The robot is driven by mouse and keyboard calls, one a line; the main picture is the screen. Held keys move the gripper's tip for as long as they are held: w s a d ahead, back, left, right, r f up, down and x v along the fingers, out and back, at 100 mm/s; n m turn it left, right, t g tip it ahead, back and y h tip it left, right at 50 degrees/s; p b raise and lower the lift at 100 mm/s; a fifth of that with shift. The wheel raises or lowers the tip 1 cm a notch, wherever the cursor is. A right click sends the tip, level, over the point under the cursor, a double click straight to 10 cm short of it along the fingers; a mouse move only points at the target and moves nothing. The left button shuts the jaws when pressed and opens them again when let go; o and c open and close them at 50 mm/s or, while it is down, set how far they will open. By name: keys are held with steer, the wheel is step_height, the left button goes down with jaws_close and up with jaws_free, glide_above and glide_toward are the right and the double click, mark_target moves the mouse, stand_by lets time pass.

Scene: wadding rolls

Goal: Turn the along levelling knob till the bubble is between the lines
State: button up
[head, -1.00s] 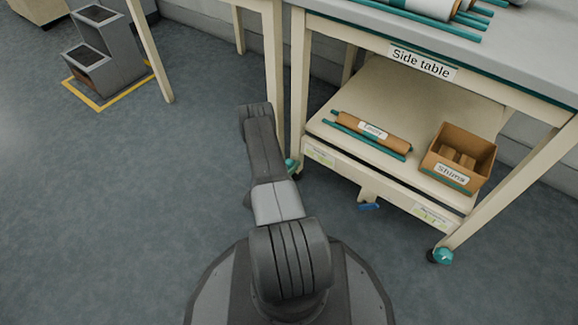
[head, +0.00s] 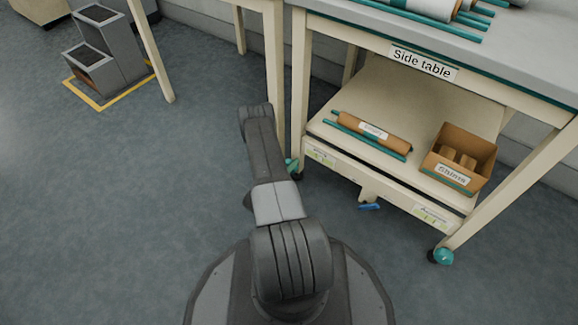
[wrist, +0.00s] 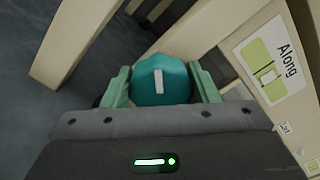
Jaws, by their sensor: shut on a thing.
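The teal along levelling knob (wrist: 160,88) has a white mark on its face and sits at the foot of a cream table leg in the wrist view. My gripper (wrist: 164,86) is shut on it, one green finger on each side. The white mark stands nearly upright, tilted slightly. To the right, the "Along" plate (wrist: 270,72) carries a yellow-green level window with a pale patch between dark lines near its middle.
The side table's lower shelf (head: 375,85) holds a brown roll (head: 385,139), teal rods and an open box (head: 480,150). Another teal knob (head: 441,257) is at the front right leg. Grey steps (head: 105,50) stand at the back left. The left floor is clear.

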steer(key=o, duration=0.9)
steer(key=shift+o, duration=0.2)
steer(key=shift+s+a, duration=0.1)
steer(key=p+v, duration=0.4)
steer(key=v, duration=0.9)
steer(key=shift+s+a, duration=0.2)
steer(key=shift+s, duration=0.05)
steer(key=b+x, duration=0.4)
steer(key=x, duration=1)
